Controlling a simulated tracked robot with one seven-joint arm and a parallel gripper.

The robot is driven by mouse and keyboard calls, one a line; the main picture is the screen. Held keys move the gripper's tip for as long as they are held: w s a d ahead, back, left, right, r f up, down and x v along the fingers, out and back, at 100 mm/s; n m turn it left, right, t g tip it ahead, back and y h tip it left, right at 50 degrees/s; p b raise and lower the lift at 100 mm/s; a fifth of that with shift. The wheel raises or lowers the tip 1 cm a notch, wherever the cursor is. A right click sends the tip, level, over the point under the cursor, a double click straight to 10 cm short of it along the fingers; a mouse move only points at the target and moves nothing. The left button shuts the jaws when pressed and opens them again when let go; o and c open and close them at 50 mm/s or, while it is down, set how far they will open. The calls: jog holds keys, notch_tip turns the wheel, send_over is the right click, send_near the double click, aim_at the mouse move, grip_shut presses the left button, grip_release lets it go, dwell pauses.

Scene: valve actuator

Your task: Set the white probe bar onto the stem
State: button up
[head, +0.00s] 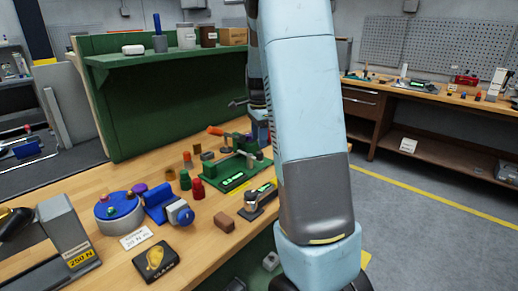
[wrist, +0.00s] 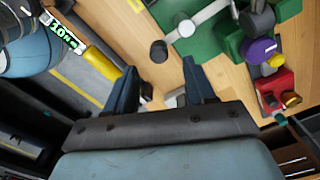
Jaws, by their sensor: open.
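In the wrist view, a pale bar (wrist: 200,18) runs slantwise over a green base (wrist: 180,38) and looks like the white probe bar. A dark round knob (wrist: 158,51) is near its lower left end. I cannot tell which part is the stem. My gripper (wrist: 160,75) is open, its two dark blue fingers apart with no object clearly held. The bar is beyond the fingertips, up and right in the picture.
A yellow-handled tool with a display (wrist: 62,38) is upper left. On the bench stand a blue vise-like device (head: 165,205), a brown block (head: 224,221) and a black label plate (head: 156,261).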

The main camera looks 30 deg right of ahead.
notch_tip(320, 180, up, 7)
dwell(0.3)
dwell(0.4)
jog(key=s+a+r+n+t, duration=0.1)
jog(key=s+a+r+n, duration=0.35)
jog(key=s, duration=0.25)
jog(key=s+a+r+n+t, duration=0.2)
jog(key=s+a+r+n, duration=0.1)
jog(key=s+a+n, duration=0.3)
jog(key=s+a+f+n+t, duration=0.1)
jog(key=s+a+n, duration=0.2)
jog(key=s, duration=0.5)
jog(key=s+a+n+t, duration=0.1)
jog(key=s+a+n, duration=0.2)
jog(key=s+n, duration=0.2)
jog(key=shift+s+a+f+n+t, duration=0.2)
jog(key=shift+s+f+n+t, duration=0.15)
jog(key=shift+s, duration=1.25)
